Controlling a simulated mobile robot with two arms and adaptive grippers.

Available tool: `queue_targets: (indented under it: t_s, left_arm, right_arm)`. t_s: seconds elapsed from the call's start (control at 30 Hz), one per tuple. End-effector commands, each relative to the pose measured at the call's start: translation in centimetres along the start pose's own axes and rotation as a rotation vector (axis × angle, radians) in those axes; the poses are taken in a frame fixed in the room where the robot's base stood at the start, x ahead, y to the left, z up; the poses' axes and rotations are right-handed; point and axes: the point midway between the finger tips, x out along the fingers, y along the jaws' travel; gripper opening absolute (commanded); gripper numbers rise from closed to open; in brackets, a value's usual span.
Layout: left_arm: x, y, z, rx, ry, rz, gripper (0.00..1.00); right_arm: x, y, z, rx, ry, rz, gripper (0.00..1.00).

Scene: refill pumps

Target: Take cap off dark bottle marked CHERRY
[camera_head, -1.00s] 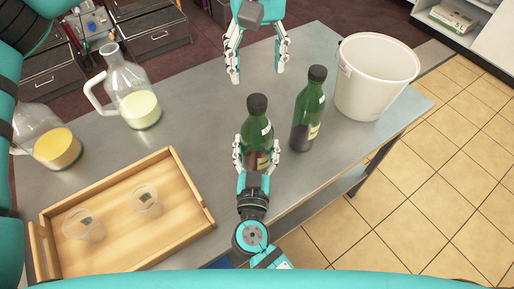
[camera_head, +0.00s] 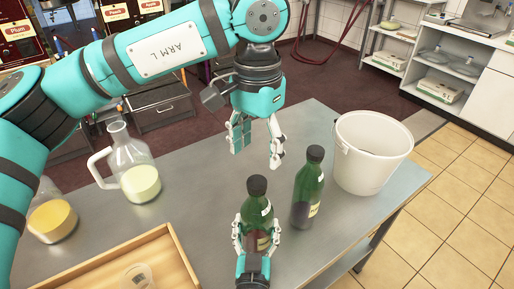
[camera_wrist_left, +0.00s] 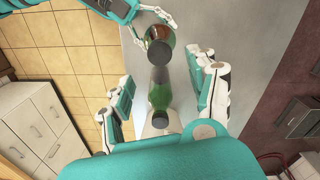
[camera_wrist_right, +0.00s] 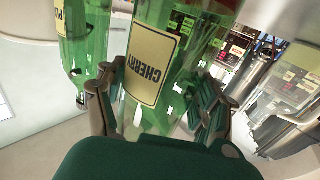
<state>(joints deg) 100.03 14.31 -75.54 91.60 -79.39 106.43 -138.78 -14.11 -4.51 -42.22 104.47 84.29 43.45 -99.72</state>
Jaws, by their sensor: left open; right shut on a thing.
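The dark green bottle marked CHERRY (camera_head: 256,212) stands on the grey table with its dark cap (camera_head: 257,186) on. Its CHERRY label (camera_wrist_right: 152,68) shows upside down in the right wrist view. My right gripper (camera_head: 257,238) is shut around the bottle's body. My left gripper (camera_head: 257,150) is open and empty, pointing down above and behind the bottle, apart from the cap. In the left wrist view the cap (camera_wrist_left: 159,54) lies beyond the open fingers. A second capped green bottle (camera_head: 307,190) stands just right of the held one.
A white bucket (camera_head: 372,155) stands at the table's right end. Two glass jugs, one with pale yellow liquid (camera_head: 140,183) and one with deeper yellow (camera_head: 52,220), stand at left. A wooden tray (camera_head: 150,248) with a clear cup (camera_head: 137,279) is at front left.

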Motion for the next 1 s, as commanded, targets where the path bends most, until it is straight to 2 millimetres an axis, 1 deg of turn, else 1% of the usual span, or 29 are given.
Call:
queue_targets:
  t_s: [0.03,0.1,0.2,0.3,0.37,0.43,0.6,0.8,1.0]
  left_arm:
    - [0.0,0.0,0.0,0.074,-0.001,0.001,0.59]
    - [0.0,0.0,0.0,0.166,-0.001,0.001,0.59]
    - [0.0,0.0,0.0,0.256,0.0,0.001,0.59]
    - [0.3,0.0,0.0,0.299,0.0,0.001,0.59]
    - [0.8,0.0,0.0,0.306,-0.001,0.001,0.59]
    - [1.7,-0.1,0.1,0.307,-0.003,0.001,0.59]
    - [4.4,0.0,0.1,0.306,-0.003,0.002,0.59]
    - [7.0,-0.1,0.1,0.305,-0.002,0.0,0.59]
    - [8.0,0.0,0.1,0.304,0.0,0.001,0.59]
  right_arm:
    - [0.0,0.0,0.1,-0.001,-0.001,0.0,0.0]
    - [0.0,0.0,0.1,-0.001,-0.001,0.0,0.0]
    - [0.0,0.0,0.1,-0.001,-0.001,0.0,0.0]
    - [0.0,0.0,0.1,-0.001,-0.001,0.0,0.0]
    - [0.0,0.0,0.1,-0.001,-0.001,0.0,0.0]
    - [0.0,0.0,0.1,-0.001,-0.001,0.0,0.0]
    - [0.0,0.0,0.1,-0.001,-0.001,0.0,0.0]
    - [0.0,0.0,0.1,-0.001,-0.001,0.0,0.0]
    - [0.0,0.0,0.1,0.0,-0.001,0.0,0.0]
